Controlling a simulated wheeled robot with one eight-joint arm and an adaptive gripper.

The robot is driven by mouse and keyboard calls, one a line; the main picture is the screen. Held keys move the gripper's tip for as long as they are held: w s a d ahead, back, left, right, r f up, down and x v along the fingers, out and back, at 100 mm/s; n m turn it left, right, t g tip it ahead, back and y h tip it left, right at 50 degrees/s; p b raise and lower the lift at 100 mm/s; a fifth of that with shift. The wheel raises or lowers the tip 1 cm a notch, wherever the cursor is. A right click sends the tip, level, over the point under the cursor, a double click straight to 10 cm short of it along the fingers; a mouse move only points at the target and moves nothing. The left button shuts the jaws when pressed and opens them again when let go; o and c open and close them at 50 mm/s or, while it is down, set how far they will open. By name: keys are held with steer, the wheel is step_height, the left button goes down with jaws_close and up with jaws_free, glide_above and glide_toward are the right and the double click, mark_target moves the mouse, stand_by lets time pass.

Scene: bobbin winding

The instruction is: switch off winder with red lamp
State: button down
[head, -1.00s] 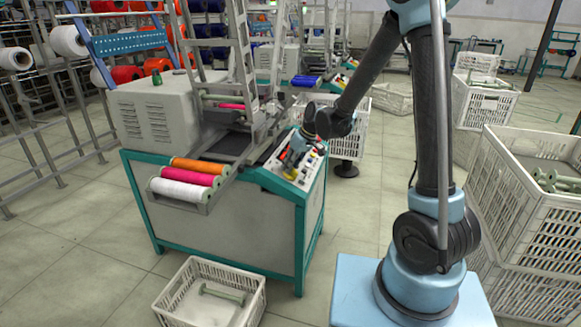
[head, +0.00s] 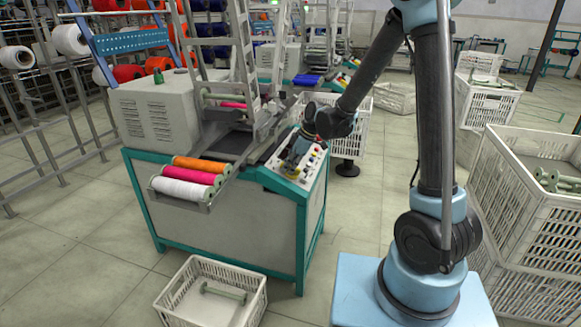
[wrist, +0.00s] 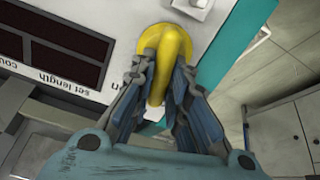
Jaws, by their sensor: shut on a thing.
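The nearest winder (head: 225,220) is a grey cabinet with a teal frame and a sloped control panel (head: 262,176) at its right end. My gripper (head: 288,168) is down at this panel. In the wrist view, my gripper (wrist: 160,112) is shut on a yellow switch handle (wrist: 172,62) with a round yellow base, one finger on each side. The lower end of the handle is partly hidden by the fingers. A small green piece (head: 157,76) stands on top of this winder's grey housing. I cannot make out a red lamp on it.
Orange, pink and white bobbins (head: 190,175) lie in a tray on the winder's front. A white crate (head: 210,292) stands on the floor before it. Stacked crates (head: 530,220) stand at the right. More winders stand behind. Dark displays (wrist: 65,45) sit beside the switch.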

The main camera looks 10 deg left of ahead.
steer(key=shift+s+d+n, duration=0.1)
steer(key=shift+s+n, duration=0.1)
steer(key=shift+n, duration=1.5)
steer(key=c, duration=1.6)
jaws_free()
steer(key=shift+s, duration=0.1)
steer(key=shift+o, duration=0.2)
steer(key=v, duration=1.2)
steer(key=shift+d+f, duration=0.1)
steer(key=shift+d, duration=0.05)
